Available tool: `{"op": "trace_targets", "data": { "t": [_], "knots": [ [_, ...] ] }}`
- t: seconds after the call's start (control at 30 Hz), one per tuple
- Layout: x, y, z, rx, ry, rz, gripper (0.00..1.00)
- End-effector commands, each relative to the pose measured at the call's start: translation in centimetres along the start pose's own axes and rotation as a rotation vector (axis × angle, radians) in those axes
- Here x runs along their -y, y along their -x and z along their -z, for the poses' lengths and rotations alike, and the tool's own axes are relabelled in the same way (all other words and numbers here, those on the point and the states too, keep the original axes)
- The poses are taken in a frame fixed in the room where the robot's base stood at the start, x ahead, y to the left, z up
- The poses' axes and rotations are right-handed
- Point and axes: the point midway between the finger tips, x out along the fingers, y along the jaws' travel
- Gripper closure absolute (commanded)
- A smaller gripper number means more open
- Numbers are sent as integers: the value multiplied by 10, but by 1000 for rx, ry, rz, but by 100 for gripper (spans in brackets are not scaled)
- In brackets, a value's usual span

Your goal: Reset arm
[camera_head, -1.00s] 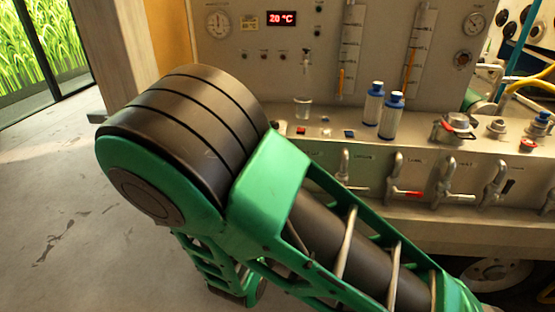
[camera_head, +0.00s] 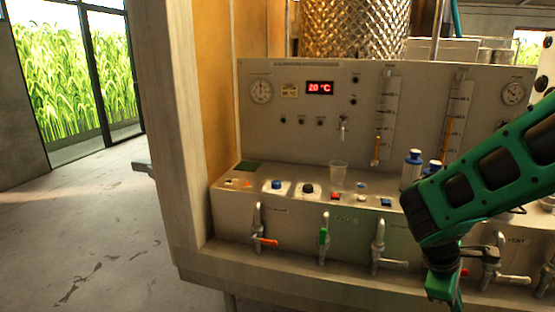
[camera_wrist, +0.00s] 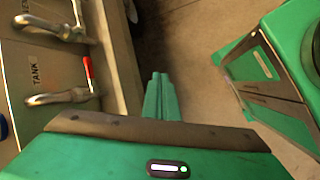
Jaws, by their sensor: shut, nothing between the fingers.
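My green arm reaches in from the right edge in the head view, in front of the press trailer's panel (camera_head: 300,105). Its lower end, with my gripper (camera_head: 443,290), hangs low in front of the valve row at the right; the fingertips are not clear there. In the wrist view my gripper (camera_wrist: 160,92) has its two green fingers pressed together, with nothing between them. The fingers point past the trailer's edge, over the floor. A tap with a red handle (camera_wrist: 88,70), by the label TANK, is to their left and apart from them.
A clear cup (camera_head: 338,176) and blue-capped bottles (camera_head: 412,168) stand on the ledge. Valves with an orange handle (camera_head: 266,241) and a green handle (camera_head: 323,236) line the trailer's front. The concrete floor (camera_head: 90,235) at left is clear.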

Motion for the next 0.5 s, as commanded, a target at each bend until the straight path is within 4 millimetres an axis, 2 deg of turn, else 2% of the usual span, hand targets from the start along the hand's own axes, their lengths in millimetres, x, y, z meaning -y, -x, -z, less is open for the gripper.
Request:
{"op": "trace_targets", "data": {
  "t": [0.03,0.2,0.5],
  "knots": [
    [3,3,-16,-21,-120,48,100],
    [24,15,-56,-60,-498,206,100],
    [64,51,-113,-75,-1089,443,100]
  ]
}}
